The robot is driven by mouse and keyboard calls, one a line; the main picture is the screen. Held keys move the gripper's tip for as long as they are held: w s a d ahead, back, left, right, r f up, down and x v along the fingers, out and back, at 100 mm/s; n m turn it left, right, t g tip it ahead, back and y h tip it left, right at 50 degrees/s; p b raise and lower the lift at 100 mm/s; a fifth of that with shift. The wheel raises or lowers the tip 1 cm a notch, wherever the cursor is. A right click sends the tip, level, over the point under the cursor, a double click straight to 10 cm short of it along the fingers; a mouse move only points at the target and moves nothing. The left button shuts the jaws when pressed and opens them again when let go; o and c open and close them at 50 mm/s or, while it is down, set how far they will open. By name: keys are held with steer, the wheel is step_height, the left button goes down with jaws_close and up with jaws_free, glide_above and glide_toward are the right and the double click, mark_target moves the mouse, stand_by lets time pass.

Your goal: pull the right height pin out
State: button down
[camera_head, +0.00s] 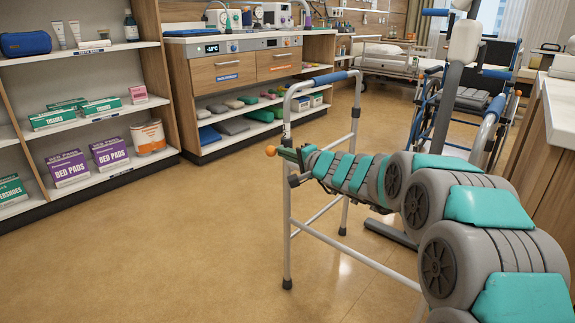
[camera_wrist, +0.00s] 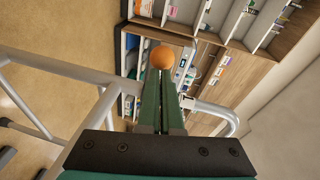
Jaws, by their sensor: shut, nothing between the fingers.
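A walking frame (camera_head: 289,228) stands on the floor, with a blue grip (camera_head: 330,78) on top. An orange ball knob (camera_head: 270,150), apparently the height pin's head, shows just left of its near upright. In the wrist view the knob (camera_wrist: 162,57) sits right at the ends of my fingers. My gripper (camera_head: 288,154) reaches past the upright from the right. In the wrist view its green fingers (camera_wrist: 161,78) lie together, with nothing seen between them. I cannot tell whether the tips touch the knob. The pin's shaft and its hole are hidden.
Shelves with purple bed pads boxes (camera_head: 69,168) stand at left. A drawer counter (camera_head: 228,75) stands behind the frame. A wheelchair (camera_head: 475,100) and a counter (camera_head: 548,140) are at right, a bed (camera_head: 390,57) farther back. The floor at front left is clear.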

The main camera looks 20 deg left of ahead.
steer(key=b, duration=0.3)
steer(key=shift+s+f, duration=0.1)
steer(key=shift+s, duration=0.25)
steer(key=shift+d+r, duration=0.1)
steer(key=shift+r, duration=0.1)
steer(key=w+d+v, duration=0.1)
steer(key=w+v, duration=0.1)
steer(key=v, duration=1)
steer(key=shift+s+d+r, duration=0.2)
steer(key=shift+d, duration=0.2)
